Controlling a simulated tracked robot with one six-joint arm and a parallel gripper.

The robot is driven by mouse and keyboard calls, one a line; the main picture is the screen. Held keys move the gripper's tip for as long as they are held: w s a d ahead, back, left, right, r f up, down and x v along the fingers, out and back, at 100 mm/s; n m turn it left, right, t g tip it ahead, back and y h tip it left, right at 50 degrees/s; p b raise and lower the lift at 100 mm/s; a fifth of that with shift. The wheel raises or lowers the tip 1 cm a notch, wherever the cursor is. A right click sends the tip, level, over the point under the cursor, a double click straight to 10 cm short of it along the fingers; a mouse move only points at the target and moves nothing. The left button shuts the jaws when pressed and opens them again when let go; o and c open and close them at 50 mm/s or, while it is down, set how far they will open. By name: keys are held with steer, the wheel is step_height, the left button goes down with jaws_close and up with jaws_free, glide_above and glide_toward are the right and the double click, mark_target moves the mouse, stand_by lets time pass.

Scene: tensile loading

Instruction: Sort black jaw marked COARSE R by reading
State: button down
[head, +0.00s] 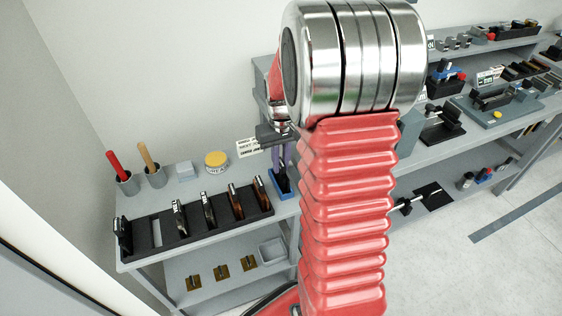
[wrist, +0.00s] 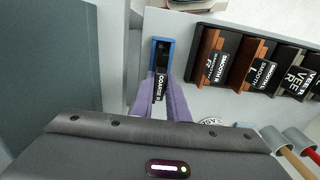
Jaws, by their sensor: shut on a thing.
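My gripper (wrist: 160,80) has two purple fingers, shut on a black jaw (wrist: 158,90) whose white lettering reads COARSE and seems to end in R. The jaw is at a small blue holder (wrist: 161,42) with a dark inside; I cannot tell whether it sits in the holder or just above it. In the head view the fingers point down over the blue holder (head: 283,188), at the right end of a black rack (head: 142,251). My arm hides part of this area. The rack bears several jaws and shows one pale empty slot (head: 156,232).
In the wrist view, SMOOTH jaws (wrist: 212,62) and VEE jaws (wrist: 300,80) stand in the rack. Cups with red and wooden handles (head: 126,182), a yellow tin (head: 215,160) and a sign (head: 248,147) stand behind. A lower shelf holds a grey tray (head: 272,250).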

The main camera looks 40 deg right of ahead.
steer(key=shift+f, duration=0.4)
stand_by(0.3)
steer(key=c, duration=1.6)
jaws_free()
steer(key=shift+c, duration=0.2)
step_height(320, 180, up, 14)
steer(key=shift+f, duration=0.15)
steer(key=shift+d, duration=0.1)
